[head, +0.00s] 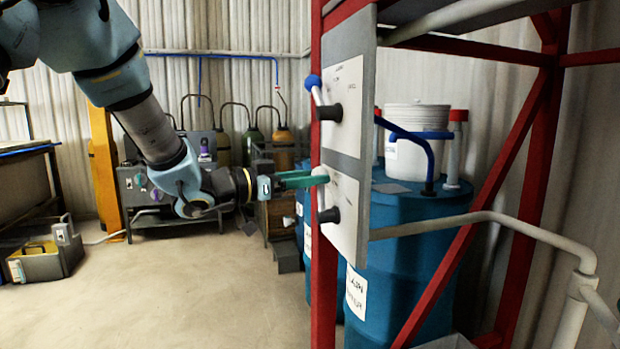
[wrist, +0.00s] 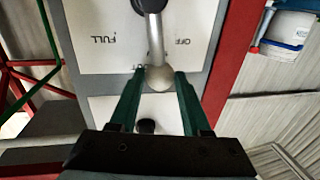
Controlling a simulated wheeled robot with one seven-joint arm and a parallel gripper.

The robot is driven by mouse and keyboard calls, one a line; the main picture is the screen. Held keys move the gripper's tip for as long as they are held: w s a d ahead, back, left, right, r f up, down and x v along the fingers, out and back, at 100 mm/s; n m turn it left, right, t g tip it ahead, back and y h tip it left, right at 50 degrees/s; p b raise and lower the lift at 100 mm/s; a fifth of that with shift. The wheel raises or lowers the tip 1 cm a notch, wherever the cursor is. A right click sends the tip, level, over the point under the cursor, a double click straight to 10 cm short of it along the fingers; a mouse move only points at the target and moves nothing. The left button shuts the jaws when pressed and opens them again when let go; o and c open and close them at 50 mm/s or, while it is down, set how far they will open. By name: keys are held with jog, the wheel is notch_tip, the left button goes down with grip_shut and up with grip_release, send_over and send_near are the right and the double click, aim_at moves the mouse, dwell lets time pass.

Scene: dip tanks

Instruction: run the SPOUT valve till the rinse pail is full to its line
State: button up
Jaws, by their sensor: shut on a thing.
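The lower valve panel (head: 346,212) is a white plate with a black hub and a lever ending in a pale ball knob (wrist: 159,79). My gripper (head: 312,180) has its green fingers shut on this knob. In the wrist view the panel (wrist: 105,58) appears upside down, with FULL left of the lever (wrist: 155,38) and OFF right. The lever stands between the two words. A marking beside the knob is partly hidden. I cannot read SPOUT. A white pail (head: 416,148) stands on a blue drum; I cannot tell if it is the rinse pail. No fill line or water shows.
An upper panel (head: 344,108) carries a blue-knobbed lever (head: 314,84) just above my gripper. The red frame (head: 323,270) stands beside the panels. A grey pipe (head: 480,218) runs right. A bent blue spout (head: 425,145) is on the drum (head: 400,275). Open floor (head: 190,285) lies left.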

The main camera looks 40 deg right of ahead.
grip_shut()
dwell(0.9)
